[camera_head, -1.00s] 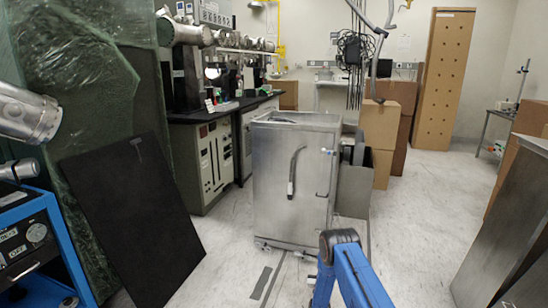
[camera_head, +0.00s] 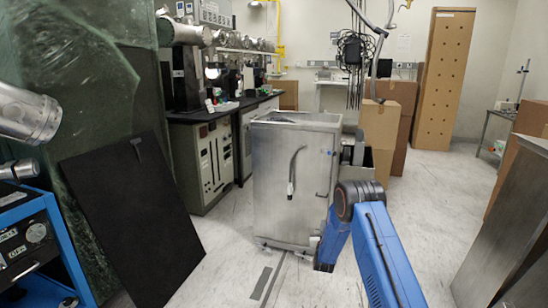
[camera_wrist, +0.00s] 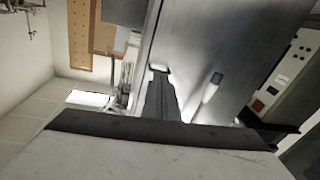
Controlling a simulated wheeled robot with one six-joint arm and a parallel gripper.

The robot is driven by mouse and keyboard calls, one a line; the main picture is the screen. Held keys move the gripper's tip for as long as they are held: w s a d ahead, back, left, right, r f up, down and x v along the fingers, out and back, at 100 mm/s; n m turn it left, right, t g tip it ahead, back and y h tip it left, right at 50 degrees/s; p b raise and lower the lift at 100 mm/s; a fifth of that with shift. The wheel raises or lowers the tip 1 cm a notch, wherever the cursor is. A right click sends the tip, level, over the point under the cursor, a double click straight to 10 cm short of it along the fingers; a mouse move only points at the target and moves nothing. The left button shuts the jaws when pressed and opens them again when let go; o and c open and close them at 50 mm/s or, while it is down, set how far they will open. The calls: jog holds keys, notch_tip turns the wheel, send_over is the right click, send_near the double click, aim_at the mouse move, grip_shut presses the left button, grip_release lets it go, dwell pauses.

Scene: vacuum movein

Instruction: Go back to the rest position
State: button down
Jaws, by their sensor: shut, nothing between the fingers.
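My blue arm (camera_head: 385,260) rises at the lower right of the head view, its dark elbow joint (camera_head: 358,197) in front of the right edge of a metal cabinet. My gripper cannot be made out in the head view. In the wrist view my gripper (camera_wrist: 159,72) is a dark pair of fingers, closed together and empty. The metal cabinet (camera_head: 275,210) stands upright mid-floor with a curved handle (camera_head: 292,168) on its front. It also fills the upper middle of the wrist view (camera_wrist: 205,45), beyond the fingers; I cannot tell the gap.
A black panel (camera_head: 125,220) leans at the left, beside a blue-framed machine (camera_head: 30,240). A workbench (camera_head: 208,165) stands behind. Cardboard boxes (camera_head: 380,130) stand behind the cabinet. A metal panel (camera_head: 510,220) is at the right. Floor (camera_head: 425,205) is clear between cabinet and panel.

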jog(key=s+r+g+y, duration=0.1)
jog(key=s+r+g, duration=0.1)
jog(key=s+r, duration=0.8)
jog(key=s+r+g+y, duration=0.2)
jog(key=s+r+g, duration=0.1)
jog(key=r, duration=1.3)
jog(key=s+r+g, duration=0.2)
jog(key=s+r, duration=0.4)
jog(key=s, duration=0.5)
jog(key=s+d+r+g, duration=0.1)
jog(key=s+r+g, duration=0.1)
jog(key=s, duration=1.1)
jog(key=s+d+r+g, duration=0.1)
jog(key=s+r, duration=0.1)
jog(key=s, duration=1.1)
jog(key=s+f+g, duration=0.1)
jog(key=s+f, duration=0.1)
jog(key=s, duration=1.1)
jog(key=s+d+f+g, duration=0.1)
jog(key=s+g, duration=0.1)
jog(key=s, duration=1.1)
jog(key=shift+d+f+g, duration=0.25)
jog(key=shift+f+g, duration=0.05)
jog(key=shift+f, duration=0.1)
